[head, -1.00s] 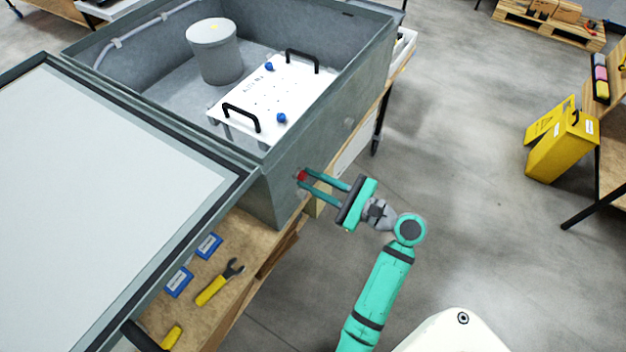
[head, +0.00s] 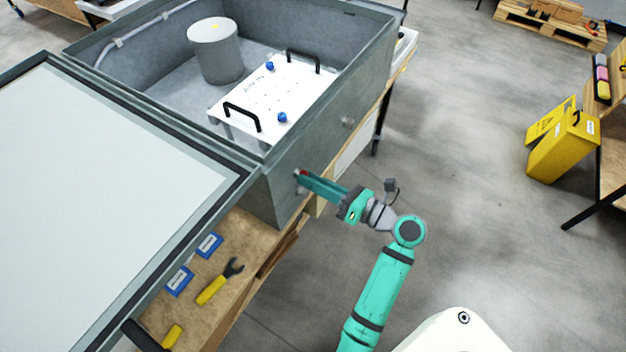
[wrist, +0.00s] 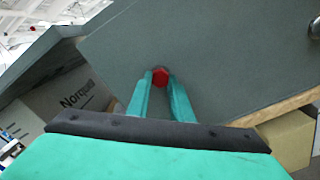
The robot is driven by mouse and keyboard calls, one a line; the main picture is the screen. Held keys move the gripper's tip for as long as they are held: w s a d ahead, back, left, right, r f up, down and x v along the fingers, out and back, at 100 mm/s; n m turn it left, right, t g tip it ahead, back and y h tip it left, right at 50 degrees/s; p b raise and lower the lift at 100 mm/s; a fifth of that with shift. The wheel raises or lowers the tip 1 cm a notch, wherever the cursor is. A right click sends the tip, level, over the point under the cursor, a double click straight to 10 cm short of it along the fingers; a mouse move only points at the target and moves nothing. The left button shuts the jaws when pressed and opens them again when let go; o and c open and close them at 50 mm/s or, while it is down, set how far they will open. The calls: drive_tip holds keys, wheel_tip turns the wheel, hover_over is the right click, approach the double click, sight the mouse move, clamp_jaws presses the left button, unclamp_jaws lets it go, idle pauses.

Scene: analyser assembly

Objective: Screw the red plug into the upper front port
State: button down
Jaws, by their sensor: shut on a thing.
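The red plug (wrist: 160,77) sits against the grey wall of the analyser housing (wrist: 210,50), between my fingertips. In the head view only a small bit of the red plug (head: 302,173) shows past my fingers. My gripper (wrist: 160,82) is shut on the plug, with one finger on each side. In the head view my gripper (head: 304,177) reaches the housing's side wall from the right. The port behind the plug is hidden, so I cannot tell how deep the plug sits. A round metallic fitting (head: 347,122) is farther along the same wall.
The open lid (head: 110,170) spans the left. A white plate (head: 275,95) with black handles and blue knobs lies inside the housing near a grey cylinder (head: 215,52). Blue boxes and a yellow-handled wrench (head: 218,283) lie on the bench.

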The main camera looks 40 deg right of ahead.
drive_tip(key=shift+m, duration=0.8)
drive_tip(key=c, duration=1.5)
unclamp_jaws()
drive_tip(key=shift+v, duration=3.5)
drive_tip(key=shift+a+r, duration=0.1)
